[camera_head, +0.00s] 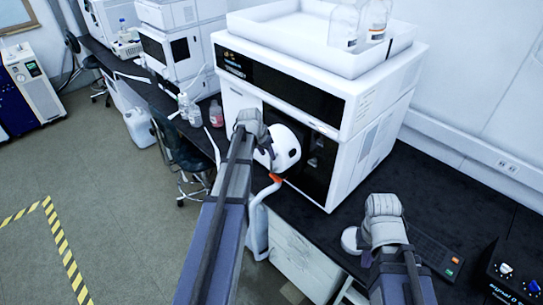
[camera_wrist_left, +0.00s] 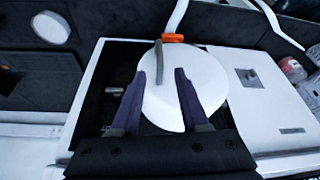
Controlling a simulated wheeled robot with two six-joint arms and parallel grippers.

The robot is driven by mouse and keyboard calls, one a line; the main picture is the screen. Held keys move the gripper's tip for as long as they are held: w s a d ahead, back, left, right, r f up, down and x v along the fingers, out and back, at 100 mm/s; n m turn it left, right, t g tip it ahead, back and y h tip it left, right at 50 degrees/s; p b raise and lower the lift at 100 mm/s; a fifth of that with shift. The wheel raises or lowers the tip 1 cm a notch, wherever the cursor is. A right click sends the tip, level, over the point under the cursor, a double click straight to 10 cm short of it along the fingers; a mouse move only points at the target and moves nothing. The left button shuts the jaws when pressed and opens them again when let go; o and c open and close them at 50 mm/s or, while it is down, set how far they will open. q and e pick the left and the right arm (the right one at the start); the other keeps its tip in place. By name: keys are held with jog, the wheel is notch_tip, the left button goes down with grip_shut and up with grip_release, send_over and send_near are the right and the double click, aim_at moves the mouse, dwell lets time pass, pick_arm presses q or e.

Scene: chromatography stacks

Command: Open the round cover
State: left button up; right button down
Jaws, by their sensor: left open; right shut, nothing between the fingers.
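The round cover (camera_head: 287,150) is a white disc on the front of the large white instrument (camera_head: 348,112), beside its dark opening. In the left wrist view the round cover (camera_wrist_left: 205,82) fills the middle, partly over a dark recess. A grey bar (camera_wrist_left: 164,66) and an orange piece (camera_wrist_left: 172,38) show at its edge. My left gripper (camera_head: 266,150) is at the cover; in the left wrist view its open fingers (camera_wrist_left: 160,73) are over the disc, and contact cannot be told. My right gripper (camera_head: 384,206) is shut and empty above the bench, away from the cover.
A white tray with clear bottles (camera_head: 343,25) tops the instrument. A pale tube (camera_head: 262,192) hangs below the cover. Small bottles (camera_head: 216,113) stand left of the instrument.

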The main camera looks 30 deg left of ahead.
aim_at(271, 161)
pick_arm(q)
jog(key=shift+b+x, duration=3.75)
jog(key=shift+x, duration=0.25)
grip_shut()
